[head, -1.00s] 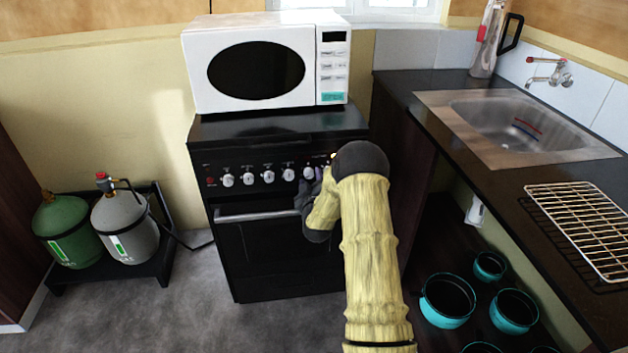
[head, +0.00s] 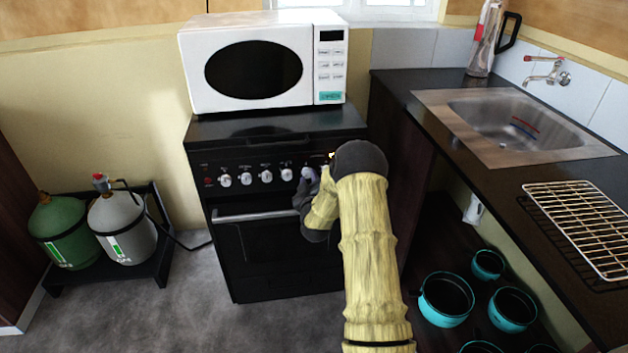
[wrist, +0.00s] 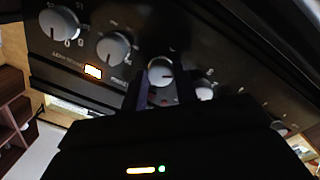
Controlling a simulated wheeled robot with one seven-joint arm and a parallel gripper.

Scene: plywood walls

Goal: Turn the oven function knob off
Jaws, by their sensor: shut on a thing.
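The black oven (head: 265,262) stands against the back wall with a row of white-grey knobs on its front panel. My gripper (head: 313,183) is at the right part of this row, and my forearm hides the panel's right end. In the wrist view my gripper (wrist: 161,88) has its two fingers on either side of an oven knob (wrist: 160,72) and is shut on it. The knob's pointer mark is too small to read. Other knobs (wrist: 113,48) sit to both sides, and an orange light (wrist: 93,72) glows on the panel.
A white microwave (head: 265,65) stands on the oven. Gas bottles (head: 122,228) are on a low rack at left. A counter with a sink (head: 515,125) and a wire rack (head: 585,225) runs along the right, with teal pots (head: 446,300) below.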

